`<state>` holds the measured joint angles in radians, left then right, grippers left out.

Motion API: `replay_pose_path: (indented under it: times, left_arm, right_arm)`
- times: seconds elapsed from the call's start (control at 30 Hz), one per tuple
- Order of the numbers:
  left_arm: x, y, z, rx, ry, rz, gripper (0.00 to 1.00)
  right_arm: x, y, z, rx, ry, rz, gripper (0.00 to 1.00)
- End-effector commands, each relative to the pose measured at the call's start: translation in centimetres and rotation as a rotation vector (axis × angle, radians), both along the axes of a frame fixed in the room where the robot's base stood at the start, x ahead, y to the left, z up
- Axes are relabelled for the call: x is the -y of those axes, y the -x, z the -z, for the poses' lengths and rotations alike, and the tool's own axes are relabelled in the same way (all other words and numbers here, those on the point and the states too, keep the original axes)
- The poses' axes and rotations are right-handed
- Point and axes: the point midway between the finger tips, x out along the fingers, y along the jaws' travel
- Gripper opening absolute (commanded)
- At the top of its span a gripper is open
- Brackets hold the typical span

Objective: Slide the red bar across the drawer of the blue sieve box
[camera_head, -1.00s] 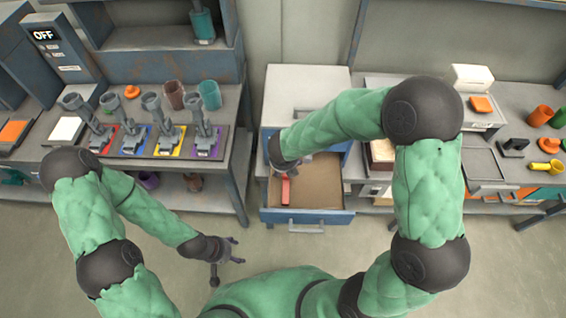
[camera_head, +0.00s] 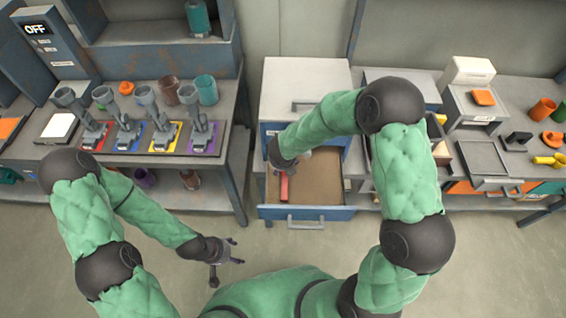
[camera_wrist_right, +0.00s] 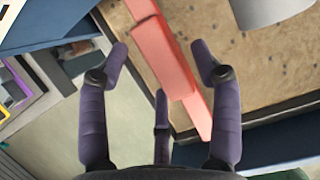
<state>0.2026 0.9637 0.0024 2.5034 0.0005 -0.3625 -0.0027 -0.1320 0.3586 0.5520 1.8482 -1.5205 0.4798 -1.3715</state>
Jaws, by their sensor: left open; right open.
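The blue sieve box (camera_head: 270,130) stands in the middle of the head view, under a grey-white top. Its drawer (camera_head: 325,212) is pulled out and shows a brown floor. The red bar (camera_head: 284,186) lies along the drawer's left side; in the right wrist view (camera_wrist_right: 168,62) it runs diagonally, with a wider middle part. My right gripper (camera_wrist_right: 160,58) is open, its fingertips on either side of the bar with visible gaps. In the head view my right forearm partly hides it. My left gripper (camera_head: 236,252) is open and empty, low over the floor left of the drawer.
A left bench (camera_head: 228,130) holds several grey devices on coloured pads and some cups. A right bench (camera_head: 480,205) carries a grey tray (camera_head: 483,158) and orange and yellow parts. A grey rounded thing (camera_wrist_right: 268,8) is at the wrist view's top right. The floor before the drawer is clear.

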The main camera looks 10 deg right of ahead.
Motion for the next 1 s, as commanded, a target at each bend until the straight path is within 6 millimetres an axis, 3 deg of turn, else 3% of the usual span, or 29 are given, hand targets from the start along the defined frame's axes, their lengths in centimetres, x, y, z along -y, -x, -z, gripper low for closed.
replay_pose_path:
  times: [0.03, 0.23, 0.4, 0.7, 1.0]
  left_arm:
    - [0.0, 0.0, 0.0, 0.0, 0.0, 0.0, 0.65]
    - [0.0, 0.0, 0.0, 0.0, 0.0, 0.0, 0.65]
    - [0.0, 0.0, 0.1, 0.0, 0.0, 0.0, 0.65]
    - [0.0, 0.0, 0.5, 0.0, 0.0, 0.0, 0.65]
    - [0.0, 0.0, 0.4, 0.0, 0.0, 0.0, 0.65]
  right_arm:
    - [0.0, 0.0, 0.0, 0.0, 0.0, 0.0, 0.56]
    - [0.0, 0.0, 0.0, 0.0, 0.0, 0.0, 0.0]
    - [0.4, 0.1, 0.0, 0.0, 0.0, 0.002, 0.0]
    - [4.4, 1.3, 0.0, 0.0, 0.0, 0.002, 0.0]
    - [4.6, 1.4, 0.0, -0.001, -0.001, 0.001, 0.0]
